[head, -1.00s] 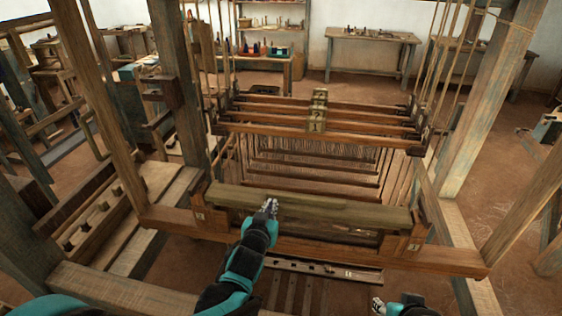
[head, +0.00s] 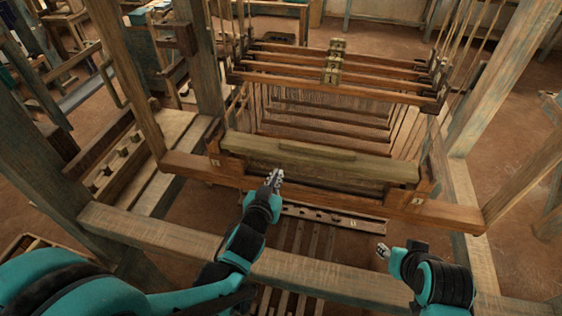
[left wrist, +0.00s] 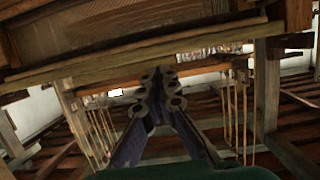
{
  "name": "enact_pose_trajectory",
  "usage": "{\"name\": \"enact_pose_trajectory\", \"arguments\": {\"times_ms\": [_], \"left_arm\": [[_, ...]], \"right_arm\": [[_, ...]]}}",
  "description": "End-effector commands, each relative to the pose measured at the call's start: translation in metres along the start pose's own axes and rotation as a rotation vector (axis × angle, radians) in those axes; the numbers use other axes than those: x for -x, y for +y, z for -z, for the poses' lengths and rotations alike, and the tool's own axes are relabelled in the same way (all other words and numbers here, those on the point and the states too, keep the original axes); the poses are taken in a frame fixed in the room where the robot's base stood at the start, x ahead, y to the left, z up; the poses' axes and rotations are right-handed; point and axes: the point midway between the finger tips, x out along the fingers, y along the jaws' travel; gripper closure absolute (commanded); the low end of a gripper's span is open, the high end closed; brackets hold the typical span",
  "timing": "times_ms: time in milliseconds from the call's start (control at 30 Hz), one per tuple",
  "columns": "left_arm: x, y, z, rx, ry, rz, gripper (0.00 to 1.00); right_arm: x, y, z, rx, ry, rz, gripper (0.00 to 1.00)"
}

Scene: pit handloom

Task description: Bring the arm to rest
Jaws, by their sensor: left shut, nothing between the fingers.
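My left gripper (head: 275,178) is shut and empty. In the head view its tips overlap the near side of the loom's front, just below the thick wooden beam (head: 320,163). Whether they touch it I cannot tell. In the left wrist view the closed fingers (left wrist: 158,84) point up the picture, with a wooden beam (left wrist: 110,56) crossing above them. My right gripper (head: 382,250) is small at the lower right, in front of the loom; its finger opening is too small to tell.
The lower front rail (head: 400,209) and a long near timber (head: 310,276) cross in front of me. Slatted treadles (head: 290,240) lie below. Posts (head: 490,80) and hanging cords flank the harness bars (head: 300,68). Bare floor (head: 510,200) shows at the right.

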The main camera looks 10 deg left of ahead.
Motion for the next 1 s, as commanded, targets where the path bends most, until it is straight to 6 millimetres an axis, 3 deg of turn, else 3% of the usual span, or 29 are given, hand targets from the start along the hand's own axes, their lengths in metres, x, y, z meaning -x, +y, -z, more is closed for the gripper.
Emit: {"name": "enact_pose_trajectory", "arguments": {"times_ms": [333,533,800,1000], "left_arm": [[0.004,-0.003,-0.006,0.000,-0.019,0.009,1.00],[0.015,-0.025,-0.035,0.002,-0.192,0.063,1.00],[0.077,-0.038,-0.085,0.005,-0.526,0.059,1.00],[0.114,-0.033,-0.102,0.006,-0.652,0.019,1.00]], "right_arm": [[-0.002,0.000,-0.002,0.000,0.000,0.000,0.60],[-0.017,0.000,-0.012,0.000,0.000,0.000,0.60],[-0.039,0.000,-0.028,0.000,0.000,0.000,0.60],[-0.045,0.000,-0.032,0.000,0.000,0.000,0.60]]}}
